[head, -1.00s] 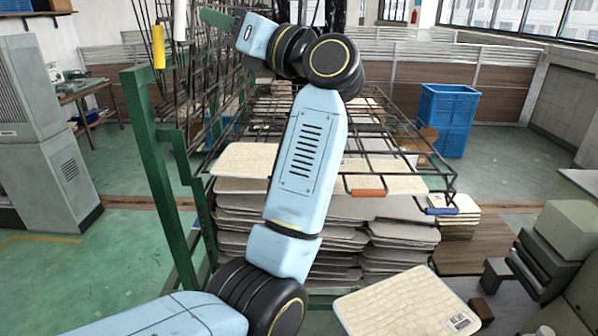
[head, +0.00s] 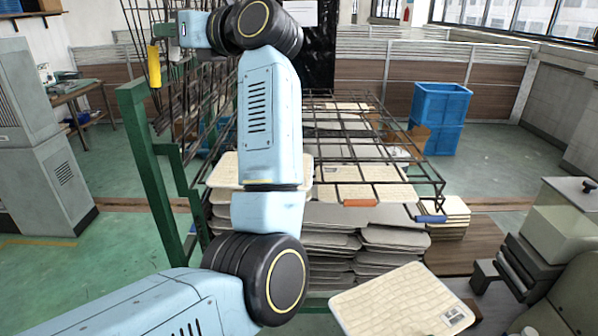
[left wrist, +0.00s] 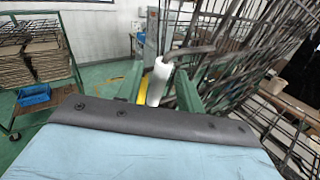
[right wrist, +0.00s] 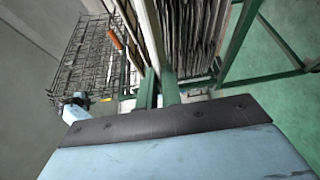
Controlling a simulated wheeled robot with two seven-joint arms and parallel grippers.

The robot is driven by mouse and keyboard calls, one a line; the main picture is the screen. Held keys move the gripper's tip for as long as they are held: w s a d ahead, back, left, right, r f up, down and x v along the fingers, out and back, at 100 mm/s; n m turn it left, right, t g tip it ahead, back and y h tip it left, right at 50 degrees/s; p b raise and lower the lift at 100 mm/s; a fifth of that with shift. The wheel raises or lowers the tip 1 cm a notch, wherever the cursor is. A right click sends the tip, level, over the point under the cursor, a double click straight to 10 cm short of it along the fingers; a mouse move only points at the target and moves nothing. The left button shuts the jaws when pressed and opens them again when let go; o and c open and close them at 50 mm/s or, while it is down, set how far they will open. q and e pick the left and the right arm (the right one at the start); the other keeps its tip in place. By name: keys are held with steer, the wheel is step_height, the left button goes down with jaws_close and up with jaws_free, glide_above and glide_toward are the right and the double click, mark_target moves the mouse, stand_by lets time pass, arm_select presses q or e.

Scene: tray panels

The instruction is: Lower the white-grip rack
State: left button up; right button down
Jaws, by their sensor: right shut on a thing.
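The white grip (left wrist: 160,84) shows in the left wrist view, on a bent dark rod of a raised wire rack. In the head view it is hidden behind my left wrist. My left gripper (left wrist: 161,72) has its green fingers apart, one on each side of the white grip; I cannot tell whether they touch it. The yellow grip (head: 154,66) hangs just beside, also upright, and shows behind the left finger (left wrist: 143,88). My right gripper (right wrist: 159,85) is shut on a pale tray panel (right wrist: 148,35), seen edge-on. That panel (head: 395,303) appears level at the head view's bottom right.
Lowered wire racks with an orange grip (head: 360,203) and a blue grip (head: 431,219) lie over stacked panels (head: 335,245). A green post (head: 150,180) stands left. Blue crates (head: 440,110) stand behind; grey equipment (head: 560,240) is at right.

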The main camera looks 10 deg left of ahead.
arm_select(q)
steer(key=shift+w+a, duration=0.2)
steer(key=shift+a, duration=0.45)
jaws_close()
